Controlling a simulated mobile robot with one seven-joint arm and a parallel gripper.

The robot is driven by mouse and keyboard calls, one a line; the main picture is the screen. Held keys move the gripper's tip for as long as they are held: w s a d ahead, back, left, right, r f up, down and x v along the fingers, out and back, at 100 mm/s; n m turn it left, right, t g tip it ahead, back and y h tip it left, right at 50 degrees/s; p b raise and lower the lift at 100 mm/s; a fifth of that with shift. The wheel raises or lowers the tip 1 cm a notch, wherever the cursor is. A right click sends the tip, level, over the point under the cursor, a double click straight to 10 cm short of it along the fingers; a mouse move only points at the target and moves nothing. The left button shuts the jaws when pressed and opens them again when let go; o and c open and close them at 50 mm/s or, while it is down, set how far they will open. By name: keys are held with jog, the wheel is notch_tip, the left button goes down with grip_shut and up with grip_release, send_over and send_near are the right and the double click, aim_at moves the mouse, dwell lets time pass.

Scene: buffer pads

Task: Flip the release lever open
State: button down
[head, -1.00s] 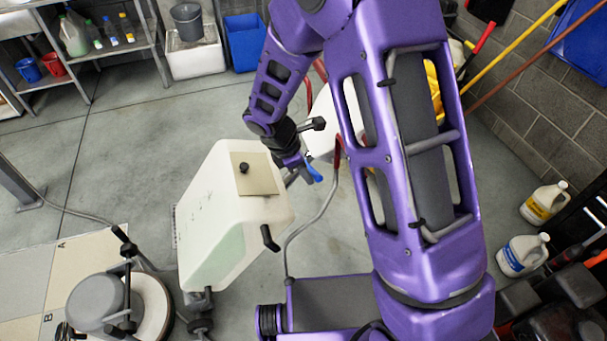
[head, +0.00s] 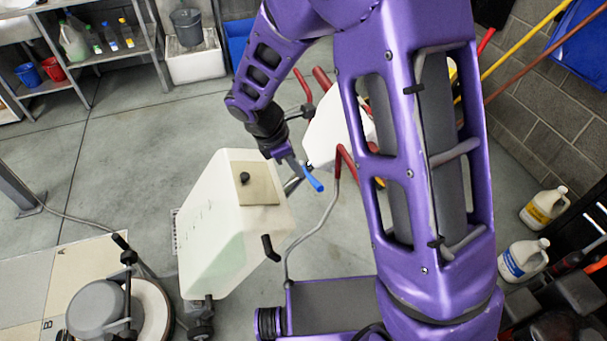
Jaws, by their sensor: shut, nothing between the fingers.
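A blue-tipped lever (head: 313,182), which looks like the release lever, slants down to the right beside the upper right edge of the pale tank (head: 208,225). My gripper (head: 287,158) points down at the upper end of this lever, just right of the beige plate on the tank. It is shut with nothing held. The fingertips are small and dark here, and I cannot tell whether they touch the lever. The lever's pivot is hidden or too small to make out.
A black knob (head: 245,177) stands on the tank's beige plate, and a black handle (head: 270,247) sticks out lower right. A white tank with red handles (head: 345,162) is partly behind my arm. A round floor machine (head: 97,305) stands lower left. Open floor lies left.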

jog(key=shift+v, duration=1.85)
jog(key=shift+w+a, duration=0.15)
jog(key=shift+w, duration=0.1)
